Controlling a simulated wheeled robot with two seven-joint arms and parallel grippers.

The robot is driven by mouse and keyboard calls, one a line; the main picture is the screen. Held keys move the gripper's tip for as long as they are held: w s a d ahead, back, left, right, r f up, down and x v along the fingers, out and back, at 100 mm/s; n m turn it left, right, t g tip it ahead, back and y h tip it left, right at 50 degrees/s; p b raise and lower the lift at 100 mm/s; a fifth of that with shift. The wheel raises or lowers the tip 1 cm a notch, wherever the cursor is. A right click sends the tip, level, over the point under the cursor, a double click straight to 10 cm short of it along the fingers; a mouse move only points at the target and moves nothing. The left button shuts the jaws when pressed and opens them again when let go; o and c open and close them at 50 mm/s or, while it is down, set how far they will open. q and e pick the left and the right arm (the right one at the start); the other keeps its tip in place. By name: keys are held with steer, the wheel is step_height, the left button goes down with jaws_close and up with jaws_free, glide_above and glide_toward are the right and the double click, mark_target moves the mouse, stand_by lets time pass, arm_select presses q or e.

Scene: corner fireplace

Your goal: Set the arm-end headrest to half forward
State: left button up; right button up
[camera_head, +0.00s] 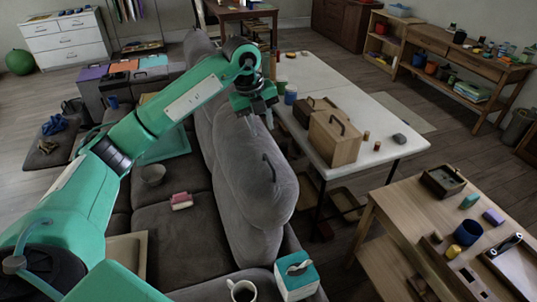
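The grey sofa runs away from me. A rounded grey padded headrest (258,200) stands at the near end of its back, with a dark curved handle (269,166) on its side. It looks roughly upright; its exact angle is hard to tell. More grey back padding (205,100) continues behind it. My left gripper (262,116) hangs above the far upper edge of this headrest, pointing down, apart from the handle. Its fingers are small and dark here, so I cannot tell if they are open. My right gripper is not in view.
A pink-red brush-like item (181,200) and a grey bowl (153,174) lie on the seats. A mug (242,291) and a tissue box (296,276) stand near the front. A white table (375,150) with wooden boxes is right of the sofa back; a wooden table (405,210) is nearer.

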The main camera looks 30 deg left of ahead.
arm_select(q)
steer(key=p, duration=0.5)
glide_toward(270, 163)
steer(key=f, duration=0.4)
steer(key=w+d+f, duration=0.1)
steer(key=f, duration=0.1)
steer(key=shift+f, duration=0.85)
steer(key=shift+c, duration=0.3)
jaws_close()
